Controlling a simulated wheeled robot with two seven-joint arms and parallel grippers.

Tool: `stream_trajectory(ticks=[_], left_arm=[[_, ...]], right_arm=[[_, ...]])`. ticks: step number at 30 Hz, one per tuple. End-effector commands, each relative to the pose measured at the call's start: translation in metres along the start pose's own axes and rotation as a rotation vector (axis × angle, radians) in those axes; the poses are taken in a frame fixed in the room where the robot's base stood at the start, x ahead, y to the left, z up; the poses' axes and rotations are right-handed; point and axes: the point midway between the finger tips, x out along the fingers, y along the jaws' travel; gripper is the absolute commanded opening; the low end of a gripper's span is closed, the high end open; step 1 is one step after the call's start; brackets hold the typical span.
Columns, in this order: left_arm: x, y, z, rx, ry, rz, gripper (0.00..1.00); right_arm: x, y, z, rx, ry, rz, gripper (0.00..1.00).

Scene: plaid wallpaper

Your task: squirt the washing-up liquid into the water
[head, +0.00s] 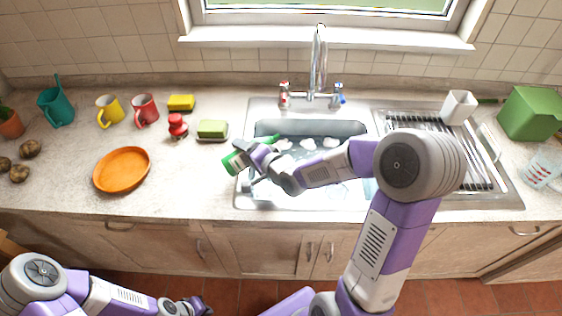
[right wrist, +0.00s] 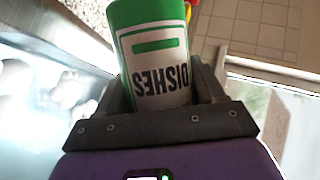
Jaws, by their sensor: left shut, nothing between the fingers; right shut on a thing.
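The green and white washing-up liquid bottle (head: 235,163) is tilted at the left edge of the sink in the head view. In the right wrist view the bottle (right wrist: 158,65) shows a label reading DISHES, upside down. My right gripper (head: 250,155) is shut around it. A green end points up and right over the basin. The sink (head: 243,195) holds water with several clumps of white foam (head: 308,144); my right arm hides part of it. My left gripper (head: 200,306) is shut and empty, low in front of the cupboards.
An orange plate (head: 122,170), a green sponge (head: 212,128), a yellow sponge (head: 181,103) and a red object (head: 177,126) lie left of the sink. Mugs stand behind. The tap (head: 319,65) rises at the back. A drainer (head: 465,160) and green box (head: 530,113) are right.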

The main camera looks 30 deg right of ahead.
Motion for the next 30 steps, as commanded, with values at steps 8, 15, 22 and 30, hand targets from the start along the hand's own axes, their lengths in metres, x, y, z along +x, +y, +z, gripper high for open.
stream_trajectory(ticks=[8,15,22,30], left_arm=[[0.006,-0.002,0.0,0.001,0.0,0.0,0.0],[0.013,-0.005,0.0,0.001,-0.001,0.0,0.0],[0.022,-0.008,-0.001,0.0,-0.001,0.0,0.0],[0.015,-0.005,-0.001,0.0,0.0,0.0,0.0]], right_arm=[[0.0,0.002,-0.002,-0.058,0.018,0.025,0.3],[-0.001,0.003,-0.005,-0.119,0.038,0.05,0.3],[-0.002,0.003,-0.011,-0.228,0.07,0.095,0.3],[-0.006,0.002,-0.019,-0.349,0.104,0.15,0.3]])
